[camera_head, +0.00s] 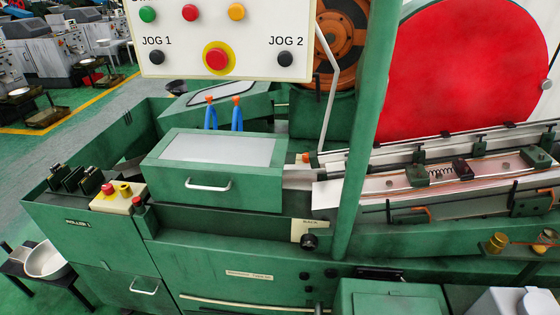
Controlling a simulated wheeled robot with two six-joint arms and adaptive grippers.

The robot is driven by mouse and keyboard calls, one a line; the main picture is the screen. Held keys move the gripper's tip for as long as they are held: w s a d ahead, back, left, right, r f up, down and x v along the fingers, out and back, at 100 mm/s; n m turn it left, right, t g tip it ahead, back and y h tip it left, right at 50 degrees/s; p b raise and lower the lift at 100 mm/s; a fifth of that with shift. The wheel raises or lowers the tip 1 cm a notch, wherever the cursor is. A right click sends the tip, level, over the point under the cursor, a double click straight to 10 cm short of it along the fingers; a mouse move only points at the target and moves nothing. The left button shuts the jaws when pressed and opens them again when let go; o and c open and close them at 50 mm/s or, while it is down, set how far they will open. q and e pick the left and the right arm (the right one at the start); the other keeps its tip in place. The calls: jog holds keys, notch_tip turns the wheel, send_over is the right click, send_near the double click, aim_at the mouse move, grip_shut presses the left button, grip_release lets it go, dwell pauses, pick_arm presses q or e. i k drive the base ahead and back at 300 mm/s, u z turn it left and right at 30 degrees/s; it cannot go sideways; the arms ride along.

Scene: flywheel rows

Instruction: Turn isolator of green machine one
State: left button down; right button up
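The green machine (110,248) fills most of the head view, with a label that seems to read "ROLLER 1" on its left front. A black round knob (310,241) sits on its front, under a small cream label plate (309,226) with text too small to read surely. No part is clearly marked as the isolator, and I cannot tell if this knob is it. Neither of my grippers shows in this view.
A cream panel (180,55) with coloured buttons and JOG knobs hangs at the top left. A small box (118,197) with red and yellow buttons sits at the left corner. A green post (368,130) stands in front.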

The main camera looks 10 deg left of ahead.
aim_at(107, 189)
jog(key=k, duration=0.5)
jog(key=u, duration=2)
jog(key=i, duration=1.3)
jog(key=z, duration=1.2)
jog(key=k, duration=0.4)
jog(key=z, duration=0.2)
